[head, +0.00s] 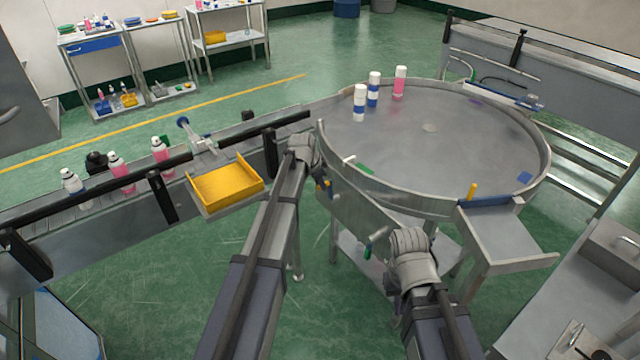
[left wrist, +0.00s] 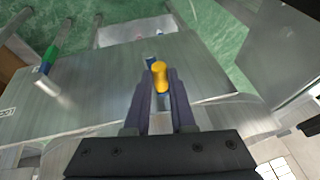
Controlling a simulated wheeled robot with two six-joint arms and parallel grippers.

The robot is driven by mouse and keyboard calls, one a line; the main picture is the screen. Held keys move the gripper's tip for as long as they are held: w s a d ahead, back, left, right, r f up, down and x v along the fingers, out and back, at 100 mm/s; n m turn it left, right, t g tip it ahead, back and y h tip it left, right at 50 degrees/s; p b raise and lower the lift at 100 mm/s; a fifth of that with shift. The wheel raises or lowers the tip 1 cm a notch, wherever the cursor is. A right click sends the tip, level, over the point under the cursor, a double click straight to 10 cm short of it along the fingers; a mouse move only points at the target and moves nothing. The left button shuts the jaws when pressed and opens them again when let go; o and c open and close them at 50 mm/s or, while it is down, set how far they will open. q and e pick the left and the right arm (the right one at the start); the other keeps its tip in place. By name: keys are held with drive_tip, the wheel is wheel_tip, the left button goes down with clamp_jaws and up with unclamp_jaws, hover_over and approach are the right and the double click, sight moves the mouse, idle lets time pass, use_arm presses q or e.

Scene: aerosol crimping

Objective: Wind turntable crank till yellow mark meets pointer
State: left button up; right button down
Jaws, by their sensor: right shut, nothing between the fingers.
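The round grey turntable (head: 430,150) carries coloured marks. The yellow mark (head: 472,190) is at the near right edge, the green mark (head: 365,168) at the near left, the blue mark (head: 525,178) at the right. A small white piece (head: 348,158) on the rim near the green mark may be the pointer. The crank's yellow knob (left wrist: 160,75) sits between the fingers of my left gripper (left wrist: 160,88), which looks shut on it. In the head view my left gripper (head: 325,186) is below the near left rim. My right gripper (head: 403,245) is in front of the turntable, its fingers mostly hidden.
Two white-and-blue cans and a pink can (head: 399,84) stand on the turntable's far left. A green-handled lever (head: 368,252) is on the near panel. A conveyor with cans and a yellow tray (head: 226,187) are at left. A chute (head: 505,240) juts out at right.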

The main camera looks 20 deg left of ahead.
use_arm(q)
clamp_jaws()
idle(0.9)
